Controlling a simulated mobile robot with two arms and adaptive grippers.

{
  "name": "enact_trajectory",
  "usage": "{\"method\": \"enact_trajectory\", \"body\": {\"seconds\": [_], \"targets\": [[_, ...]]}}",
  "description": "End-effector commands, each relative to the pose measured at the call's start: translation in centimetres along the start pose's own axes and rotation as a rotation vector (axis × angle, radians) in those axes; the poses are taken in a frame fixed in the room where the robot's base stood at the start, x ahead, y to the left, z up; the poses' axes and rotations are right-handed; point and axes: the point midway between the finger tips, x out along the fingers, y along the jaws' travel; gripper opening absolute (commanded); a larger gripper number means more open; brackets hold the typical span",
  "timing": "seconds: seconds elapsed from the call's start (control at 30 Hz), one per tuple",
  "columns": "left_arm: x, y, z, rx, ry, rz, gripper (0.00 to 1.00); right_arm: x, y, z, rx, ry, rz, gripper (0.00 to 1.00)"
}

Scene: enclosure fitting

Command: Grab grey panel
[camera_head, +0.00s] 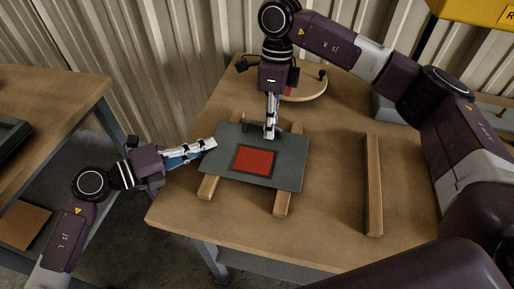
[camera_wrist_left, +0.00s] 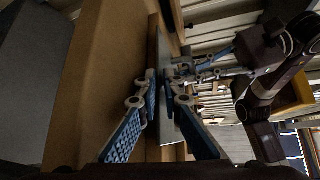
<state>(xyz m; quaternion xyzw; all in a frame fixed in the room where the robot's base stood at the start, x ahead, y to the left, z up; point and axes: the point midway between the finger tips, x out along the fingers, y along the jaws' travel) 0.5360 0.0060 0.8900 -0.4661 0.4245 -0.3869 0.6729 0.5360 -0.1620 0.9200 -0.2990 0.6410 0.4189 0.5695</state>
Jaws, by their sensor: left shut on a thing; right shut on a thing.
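The grey panel (camera_head: 225,143) with a red rectangle (camera_head: 255,161) in a dark frame lies across two wooden strips (camera_head: 282,203) on the table. My left gripper (camera_head: 211,144) is shut on the panel's left edge. In the left wrist view my left gripper (camera_wrist_left: 163,88) has one finger on each side of the thin panel (camera_wrist_left: 165,128), seen edge-on. My right gripper (camera_head: 270,133) comes from above and is shut on the panel's far edge; its fingertips partly cover what they grip. The right gripper also shows in the left wrist view (camera_wrist_left: 190,75).
A third wooden strip (camera_head: 374,185) lies alone on the right of the table (camera_head: 335,215). A round wooden piece (camera_head: 308,88) is behind my right gripper. A second table (camera_head: 60,95) stands at the left across a gap. A corrugated wall is behind.

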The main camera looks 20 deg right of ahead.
Motion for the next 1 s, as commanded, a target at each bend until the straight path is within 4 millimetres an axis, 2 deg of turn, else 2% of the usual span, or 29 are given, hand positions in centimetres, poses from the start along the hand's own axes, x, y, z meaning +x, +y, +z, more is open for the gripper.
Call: {"method": "enact_trajectory", "body": {"seconds": [0.53, 1.0], "targets": [[-0.2, -0.6, 0.1, 0.005, 0.000, 0.000, 0.00, -0.7, 0.1, 0.0, 0.001, -0.001, -0.003, 0.00], [-1.0, -4.3, 0.9, 0.005, 0.002, 0.002, 0.00, -4.6, 0.8, 0.0, 0.002, 0.000, -0.003, 0.00]]}}
